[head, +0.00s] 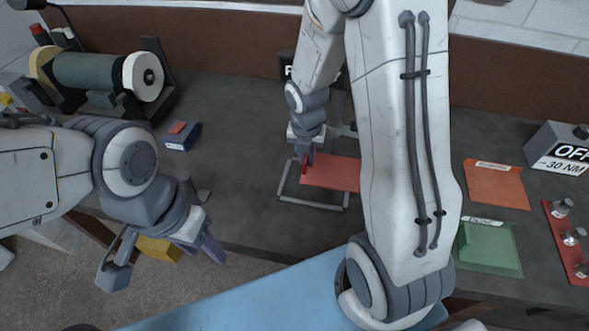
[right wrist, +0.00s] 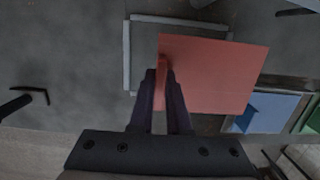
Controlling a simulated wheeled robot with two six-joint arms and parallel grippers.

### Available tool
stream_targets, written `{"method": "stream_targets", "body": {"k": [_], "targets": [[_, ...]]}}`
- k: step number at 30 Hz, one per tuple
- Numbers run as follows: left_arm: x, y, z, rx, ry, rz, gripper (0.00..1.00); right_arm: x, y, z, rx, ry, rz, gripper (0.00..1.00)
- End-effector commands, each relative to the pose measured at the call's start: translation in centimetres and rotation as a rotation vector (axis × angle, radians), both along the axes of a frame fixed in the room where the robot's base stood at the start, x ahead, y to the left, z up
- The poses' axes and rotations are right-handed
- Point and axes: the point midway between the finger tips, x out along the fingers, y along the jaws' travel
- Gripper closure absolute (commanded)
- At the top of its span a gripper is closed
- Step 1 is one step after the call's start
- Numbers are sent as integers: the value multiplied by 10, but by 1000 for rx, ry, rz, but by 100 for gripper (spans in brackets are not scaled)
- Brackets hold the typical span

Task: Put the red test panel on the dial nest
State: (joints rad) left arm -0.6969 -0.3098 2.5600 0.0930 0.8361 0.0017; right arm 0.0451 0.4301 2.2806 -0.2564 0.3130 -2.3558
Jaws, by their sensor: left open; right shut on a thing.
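The red test panel (head: 332,173) is a flat red plate; my right arm hides part of its right side in the head view. My right gripper (head: 304,163) is shut on a small red upright grip at the panel's left side. The right wrist view shows the panel (right wrist: 212,75) and the fingers (right wrist: 163,78) on that grip. The panel lies over part of a grey rectangular frame (head: 312,205), offset to its right. This may be the dial nest; no dial is visible on it. I cannot tell whether they touch. My left gripper (head: 165,262) is open and empty.
A grinder-like machine (head: 100,75) stands at the back left, with a small blue block (head: 183,136) nearby. At right are an orange tray (head: 497,185), a green tray (head: 488,248), a grey box (head: 562,148) and a red rack (head: 570,250). A blue tray (right wrist: 268,112) lies right of the panel.

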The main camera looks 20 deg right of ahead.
Motion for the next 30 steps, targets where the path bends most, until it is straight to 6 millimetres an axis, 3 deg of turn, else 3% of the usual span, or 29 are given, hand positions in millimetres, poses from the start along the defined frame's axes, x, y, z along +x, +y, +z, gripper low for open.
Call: {"method": "stream_targets", "body": {"k": [7,18,30], "targets": [[0,0,0,0,0,0,50,24,28,-22,0,0,0,100],[0,0,-9,0,0,0,50,26,30,-63,-1,2,-1,100],[0,0,-11,0,0,-1,50,26,30,-67,0,-1,-2,100]]}}
